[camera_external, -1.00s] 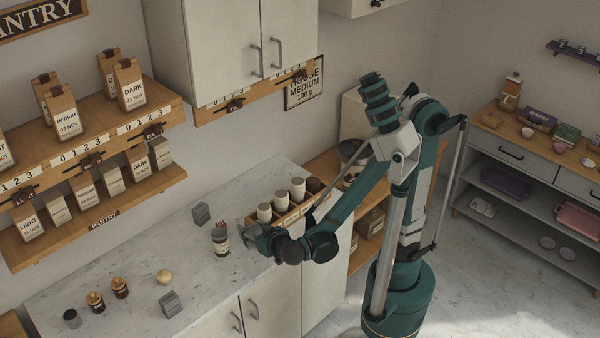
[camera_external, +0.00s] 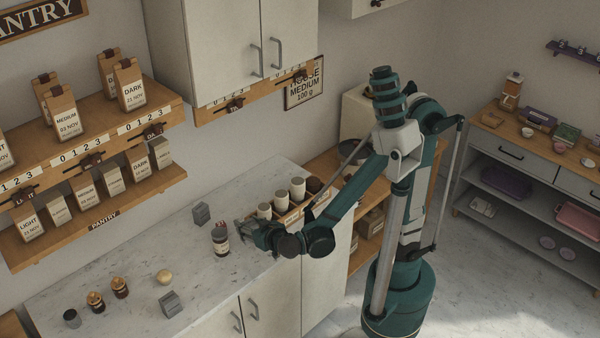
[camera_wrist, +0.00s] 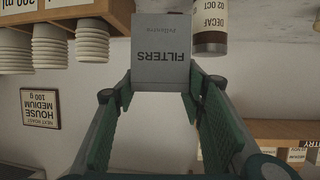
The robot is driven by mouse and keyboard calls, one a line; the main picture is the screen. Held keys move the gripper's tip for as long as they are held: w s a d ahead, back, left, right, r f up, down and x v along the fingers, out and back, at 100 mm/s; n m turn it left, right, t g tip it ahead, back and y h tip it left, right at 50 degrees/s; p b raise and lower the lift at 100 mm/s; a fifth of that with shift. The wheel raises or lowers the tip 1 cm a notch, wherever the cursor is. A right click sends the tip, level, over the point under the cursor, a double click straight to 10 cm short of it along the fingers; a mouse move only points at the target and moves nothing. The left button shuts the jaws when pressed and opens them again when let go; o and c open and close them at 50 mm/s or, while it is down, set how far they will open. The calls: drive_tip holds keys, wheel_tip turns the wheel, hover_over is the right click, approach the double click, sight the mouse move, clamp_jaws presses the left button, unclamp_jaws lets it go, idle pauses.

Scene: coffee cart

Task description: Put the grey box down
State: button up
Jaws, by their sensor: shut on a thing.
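My gripper (camera_wrist: 160,88) is shut on a grey box (camera_wrist: 161,48) labelled FILTERS, which sits between the fingertips in the wrist view. That view is upside down. In the external view my gripper (camera_external: 254,232) is over the right part of the marble counter (camera_external: 130,262), between a dark jar (camera_external: 220,240) and the cups. The held box is small there and partly hidden by the gripper. I cannot tell whether it touches the counter. Two other grey boxes stand on the counter, one at the back (camera_external: 201,214) and one near the front edge (camera_external: 171,304).
Stacked cups (camera_external: 281,201) stand in a wooden holder just right of my gripper. The jar, labelled DECAF in the wrist view (camera_wrist: 210,25), is close on the other side. A round tan item (camera_external: 164,277) and small jars (camera_external: 120,287) are further left. The counter's middle has free room.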

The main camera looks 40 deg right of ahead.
drive_tip(key=w+d+r+n+y+p, duration=0.1)
drive_tip(key=w+d+r, duration=0.1)
drive_tip(key=w+d, duration=0.7)
drive_tip(key=w+d+r+n+y+p, duration=0.15)
drive_tip(key=w+d, duration=0.45)
drive_tip(key=w, duration=0.6)
drive_tip(key=w+d+r+b, duration=0.1)
drive_tip(key=w+d+r, duration=0.2)
drive_tip(key=d, duration=0.5)
drive_tip(key=w+d+r+b, duration=0.1)
drive_tip(key=w+d+r, duration=0.2)
drive_tip(key=d, duration=0.5)
drive_tip(key=w+d+r+b, duration=0.1)
drive_tip(key=w+d+r, duration=0.2)
drive_tip(key=d, duration=0.5)
drive_tip(key=shift+w+r+m+h, duration=0.15)
drive_tip(key=shift+w+m+h, duration=0.3)
drive_tip(key=shift+w, duration=0.2)
drive_tip(key=shift+a, duration=0.15)
